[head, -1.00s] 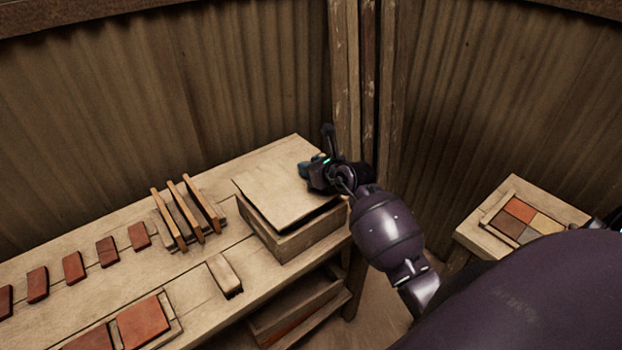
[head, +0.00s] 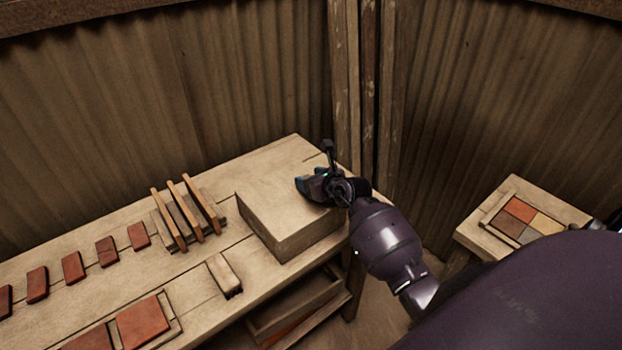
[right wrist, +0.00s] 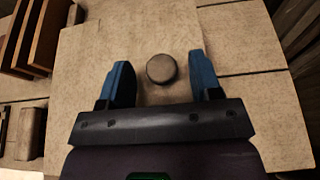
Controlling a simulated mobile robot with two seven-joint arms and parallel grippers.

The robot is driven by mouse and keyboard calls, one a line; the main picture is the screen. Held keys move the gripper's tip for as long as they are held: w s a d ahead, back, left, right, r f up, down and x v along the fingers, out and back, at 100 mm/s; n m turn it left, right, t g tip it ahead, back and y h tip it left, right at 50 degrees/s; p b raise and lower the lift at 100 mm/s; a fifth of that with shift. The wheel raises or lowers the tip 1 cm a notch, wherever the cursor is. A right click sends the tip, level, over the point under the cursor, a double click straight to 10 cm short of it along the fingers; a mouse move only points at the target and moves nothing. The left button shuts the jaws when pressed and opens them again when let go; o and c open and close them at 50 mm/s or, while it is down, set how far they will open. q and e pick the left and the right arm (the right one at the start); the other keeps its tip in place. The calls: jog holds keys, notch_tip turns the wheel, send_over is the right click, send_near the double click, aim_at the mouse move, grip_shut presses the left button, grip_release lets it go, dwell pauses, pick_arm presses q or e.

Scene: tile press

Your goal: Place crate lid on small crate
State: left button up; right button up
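The crate lid (head: 272,205) is a flat pale wooden board. It lies level on the small crate (head: 312,236), its edges about in line with the crate's walls, and the crate's inside is hidden. My right gripper (head: 308,186) is over the far right part of the lid. In the right wrist view, its two blue fingers (right wrist: 163,84) are apart, with the lid's round grey knob (right wrist: 161,68) between and slightly beyond them. Neither finger touches the knob there. The lid's bare top (right wrist: 105,45) also shows in that view. My left gripper is not in view.
A wooden rack (head: 186,212) with upright boards stands left of the crate. Several red tiles (head: 107,251) and a small wooden block (head: 224,275) lie on the workbench (head: 190,292). A side table (head: 480,238) holds a coloured tile tray. Corrugated walls stand close behind.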

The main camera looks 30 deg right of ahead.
jog(key=a+v, duration=0.1)
jog(key=v, duration=1.1)
jog(key=s+a+m+t+y, duration=0.2)
jog(key=s+a+m+t, duration=0.35)
jog(key=m, duration=0.85)
jog(key=s+a+f+m+g+h, duration=0.1)
jog(key=s+a+f+m+g, duration=0.1)
jog(key=s+f+m, duration=0.4)
jog(key=s+a+f+m+g+h, duration=0.2)
jog(key=s+f+m+g, duration=0.3)
jog(key=f+m, duration=0.5)
jog(key=s+m, duration=0.2)
jog(key=m, duration=0.4)
jog(key=shift+a+f, duration=0.4)
jog(key=shift+s+g+b, duration=0.15)
jog(key=shift+g+b, duration=0.1)
jog(key=shift+b, duration=0.05)
